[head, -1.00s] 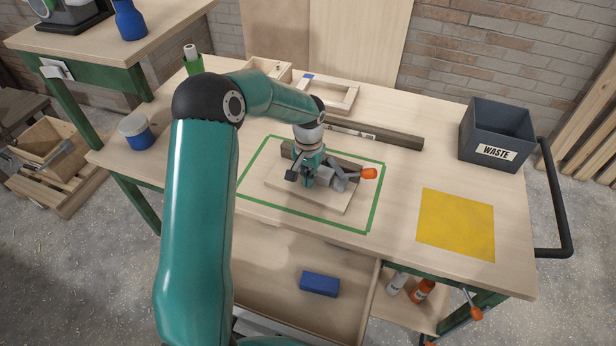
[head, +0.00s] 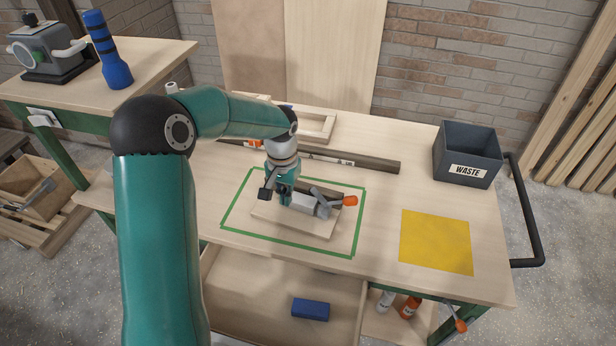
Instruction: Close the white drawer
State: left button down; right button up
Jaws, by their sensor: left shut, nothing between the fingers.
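The open drawer (head: 255,285) shows below the workbench's front edge, pulled out toward me. Its inside is pale wood and a blue block (head: 310,309) lies in it. The drawer's front is cut off by the bottom of the view and partly behind my left arm, so its white face does not show. My left gripper (head: 276,192) is shut and empty. It is over the bench top, above or beside the wooden board with a grey clamp, well back from the drawer. Whether it touches the board I cannot tell. My right gripper is not in view.
The board (head: 268,217) sits inside a green tape outline (head: 290,246) on the workbench (head: 375,180). A grey waste bin (head: 468,155) and a yellow square (head: 436,242) are at right. Bottles (head: 408,306) stand on a shelf right of the drawer.

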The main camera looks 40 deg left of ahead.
aim_at(248, 298)
jog(key=k, duration=1)
